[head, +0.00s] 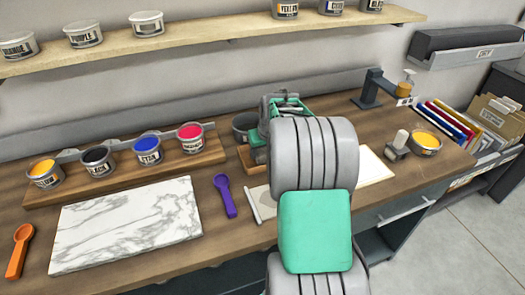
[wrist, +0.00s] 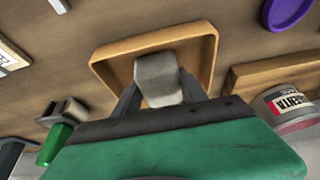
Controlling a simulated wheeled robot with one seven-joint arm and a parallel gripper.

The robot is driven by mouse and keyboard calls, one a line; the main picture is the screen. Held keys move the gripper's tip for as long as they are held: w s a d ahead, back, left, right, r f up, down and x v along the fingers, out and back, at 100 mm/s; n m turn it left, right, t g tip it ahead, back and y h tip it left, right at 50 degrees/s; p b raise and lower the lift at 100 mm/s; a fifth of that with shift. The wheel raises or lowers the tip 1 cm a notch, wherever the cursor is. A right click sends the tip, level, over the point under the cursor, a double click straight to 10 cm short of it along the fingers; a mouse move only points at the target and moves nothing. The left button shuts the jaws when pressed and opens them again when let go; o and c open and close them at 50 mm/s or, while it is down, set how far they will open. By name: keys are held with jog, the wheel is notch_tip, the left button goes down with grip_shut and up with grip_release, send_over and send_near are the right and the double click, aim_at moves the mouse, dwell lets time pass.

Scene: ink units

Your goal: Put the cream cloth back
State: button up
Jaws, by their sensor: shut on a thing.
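My gripper (wrist: 160,88) is shut on a pale, crumpled-looking block, apparently the cream cloth (wrist: 158,70), in the wrist view. The cloth shows over a shallow wooden tray (wrist: 207,58) with a raised rim. I cannot tell whether the cloth touches the tray floor. In the head view my arm hides the fingers and the cloth. Only a corner of the tray (head: 246,160) shows there, left of my arm.
A purple spoon (head: 226,196) and a marble slab (head: 128,222) lie to the left. Open ink cans stand on a wooden rack (head: 122,172). A white sheet (head: 374,168) lies right of my arm.

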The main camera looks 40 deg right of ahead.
jog(key=shift+f, duration=0.15)
jog(key=o, duration=1.3)
jog(key=shift+s+r, duration=0.1)
jog(key=shift+r, duration=0.45)
jog(key=a+b+v, duration=0.1)
jog(key=v, duration=1)
jog(key=s+a+n, duration=0.1)
jog(key=s+a, duration=0.2)
jog(key=a, duration=0.5)
jog(key=s+a+n, duration=0.1)
jog(key=s+a, duration=0.2)
jog(key=a, duration=0.6)
jog(key=shift+n+g+y, duration=0.5)
jog(key=shift+n+y, duration=0.1)
jog(key=s+a+f, duration=0.1)
jog(key=s+a, duration=0.1)
jog(key=s, duration=0.1)
jog(key=s+a+f, duration=0.2)
jog(key=s+a, duration=0.1)
jog(key=s+a+f, duration=0.2)
jog(key=s, duration=0.1)
jog(key=shift+a+f, duration=0.15)
